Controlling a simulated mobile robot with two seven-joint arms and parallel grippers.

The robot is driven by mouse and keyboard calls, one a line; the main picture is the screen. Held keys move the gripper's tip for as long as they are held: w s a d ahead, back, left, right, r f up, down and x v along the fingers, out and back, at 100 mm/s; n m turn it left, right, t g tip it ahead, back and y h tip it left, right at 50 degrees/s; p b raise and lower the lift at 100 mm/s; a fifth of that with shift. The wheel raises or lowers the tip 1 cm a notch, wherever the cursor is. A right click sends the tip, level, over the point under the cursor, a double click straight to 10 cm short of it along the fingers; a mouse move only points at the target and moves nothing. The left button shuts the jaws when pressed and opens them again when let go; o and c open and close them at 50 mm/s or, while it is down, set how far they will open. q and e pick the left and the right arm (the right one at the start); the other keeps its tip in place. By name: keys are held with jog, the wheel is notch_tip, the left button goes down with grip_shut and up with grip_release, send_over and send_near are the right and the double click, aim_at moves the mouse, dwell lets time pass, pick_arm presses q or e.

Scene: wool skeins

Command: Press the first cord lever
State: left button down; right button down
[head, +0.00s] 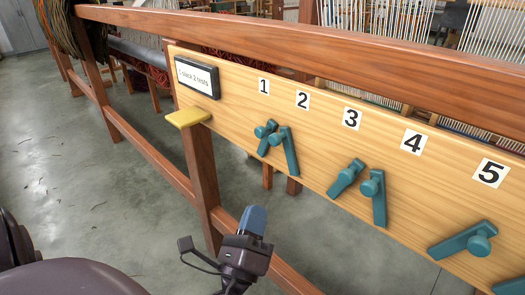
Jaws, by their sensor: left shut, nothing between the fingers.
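A pale wooden board (222,112) carries a row of teal levers under number labels 1 to 5. The first lever (265,138), below label 1 (264,86), is short in view and sits close beside the second lever (289,152); the two partly overlap. My left gripper (254,218) is low in front of the board, below and apart from the levers. Its blue fingers are shut and empty, pointing up. My right gripper is not in view.
The third lever (346,178), fourth lever (377,199) and fifth lever (466,240) lie further right. A small display (197,77) is at the board's left end. The concrete floor (90,190) is open at left.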

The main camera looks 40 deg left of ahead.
pick_arm(q)
jog(key=p, duration=0.3)
send_near(268, 132)
jog(key=w+d, duration=0.2)
jog(key=w, duration=0.1)
jog(key=a+r, duration=0.1)
jog(key=a+r+p, duration=0.1)
jog(key=shift+w+a+r, duration=0.15)
jog(key=shift+a+r, duration=0.1)
jog(key=shift+r, duration=0.15)
jog(key=shift+w+a+r+p, duration=0.1)
jog(key=shift+a+p, duration=0.2)
jog(key=shift+p, duration=0.05)
